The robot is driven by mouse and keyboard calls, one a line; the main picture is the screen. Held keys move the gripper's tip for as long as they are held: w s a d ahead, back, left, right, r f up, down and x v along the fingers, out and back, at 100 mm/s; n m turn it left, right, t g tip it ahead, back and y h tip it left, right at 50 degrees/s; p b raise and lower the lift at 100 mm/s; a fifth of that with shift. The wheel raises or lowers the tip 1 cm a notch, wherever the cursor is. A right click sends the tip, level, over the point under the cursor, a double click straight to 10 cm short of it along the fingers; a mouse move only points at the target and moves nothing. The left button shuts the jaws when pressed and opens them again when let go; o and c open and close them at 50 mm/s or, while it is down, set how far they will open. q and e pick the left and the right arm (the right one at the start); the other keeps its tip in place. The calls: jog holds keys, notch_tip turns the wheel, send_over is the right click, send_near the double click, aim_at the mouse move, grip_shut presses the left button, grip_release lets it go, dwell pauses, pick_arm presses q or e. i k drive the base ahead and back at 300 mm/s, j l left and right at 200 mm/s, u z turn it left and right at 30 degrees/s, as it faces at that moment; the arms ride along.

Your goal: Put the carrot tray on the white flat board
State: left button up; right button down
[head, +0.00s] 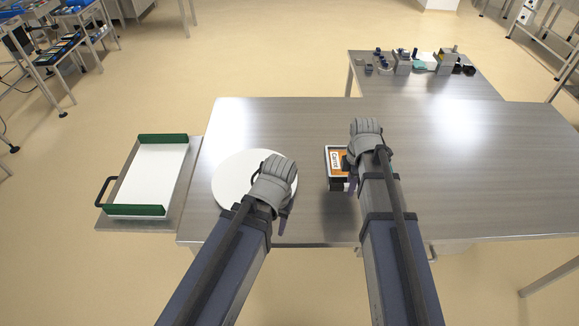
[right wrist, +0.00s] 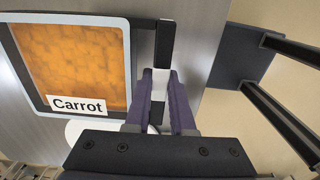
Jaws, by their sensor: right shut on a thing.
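The carrot tray (head: 327,160) is a small tray with a light rim, orange contents and a "Carrot" label; part of it is hidden by my right arm. It fills the left of the right wrist view (right wrist: 128,62). My right gripper (right wrist: 158,92) is shut on the black handle at the tray's edge. A round white flat board (head: 230,182) lies on the steel table, left of the tray. My left gripper (head: 284,222) is over the board's right edge; its jaw opening is not clear. Nothing shows on the visible part of the board.
A white rectangular platform (head: 158,172) with green end bars and a black handle stands left of the table. The steel table (head: 470,170) is clear on the right. A back table (head: 440,85) holds several small items.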

aim_at(150, 179)
jog(key=j+u, duration=0.1)
jog(key=j, duration=0.4)
jog(key=j+u, duration=0.15)
jog(key=j, duration=0.4)
jog(key=i+j+u, duration=0.1)
jog(key=j, duration=0.4)
jog(key=i+j+u, duration=0.15)
jog(key=j, duration=0.35)
jog(key=j+u, duration=0.1)
jog(key=j, duration=0.4)
jog(key=i, duration=0.05)
